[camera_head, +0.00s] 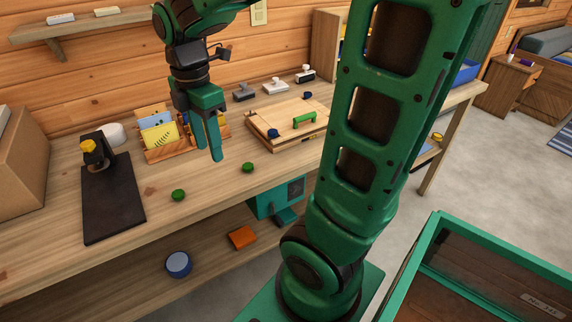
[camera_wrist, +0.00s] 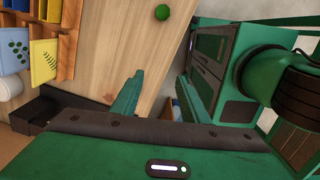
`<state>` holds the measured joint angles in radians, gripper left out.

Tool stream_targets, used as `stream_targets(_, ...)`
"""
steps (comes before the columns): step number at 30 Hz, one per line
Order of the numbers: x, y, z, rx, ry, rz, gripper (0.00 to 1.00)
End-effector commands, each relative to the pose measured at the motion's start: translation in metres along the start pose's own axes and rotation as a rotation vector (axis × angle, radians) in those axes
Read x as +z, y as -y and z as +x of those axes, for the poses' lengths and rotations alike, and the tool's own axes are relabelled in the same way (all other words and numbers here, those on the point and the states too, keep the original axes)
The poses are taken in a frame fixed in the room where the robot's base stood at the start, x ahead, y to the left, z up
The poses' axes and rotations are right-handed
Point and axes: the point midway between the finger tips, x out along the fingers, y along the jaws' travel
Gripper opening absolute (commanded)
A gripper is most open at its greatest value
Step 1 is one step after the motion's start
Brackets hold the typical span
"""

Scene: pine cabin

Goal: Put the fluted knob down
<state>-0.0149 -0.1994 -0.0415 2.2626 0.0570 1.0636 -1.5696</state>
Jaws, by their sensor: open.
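Two small green knobs sit on the workbench (camera_head: 215,185): one front left (camera_head: 178,195) and one nearer the wooden case (camera_head: 248,167). They are too small for me to tell whether either is fluted. One green knob also shows at the top of the wrist view (camera_wrist: 162,12). My gripper (camera_head: 210,155) is open, pointing down above the bench between the card rack and the green knobs. I see nothing between its fingers.
A wooden case (camera_head: 290,124) with a green handle and dark blue knobs stands right of my gripper. A card rack (camera_head: 165,153) is behind it. A black mat (camera_head: 112,215) with a yellow-topped device lies left. A green-rimmed crate (camera_head: 405,265) stands front right.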

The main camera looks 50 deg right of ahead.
Motion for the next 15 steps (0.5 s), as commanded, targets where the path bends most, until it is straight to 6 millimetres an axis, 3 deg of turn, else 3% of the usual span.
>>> stream_targets(6, 0.049, 0.05, 0.007, -0.001, 0.001, 0.666, 0.41)
stream_targets(15, 0.092, 0.122, 0.025, -0.015, -0.007, 1.552, 0.41)
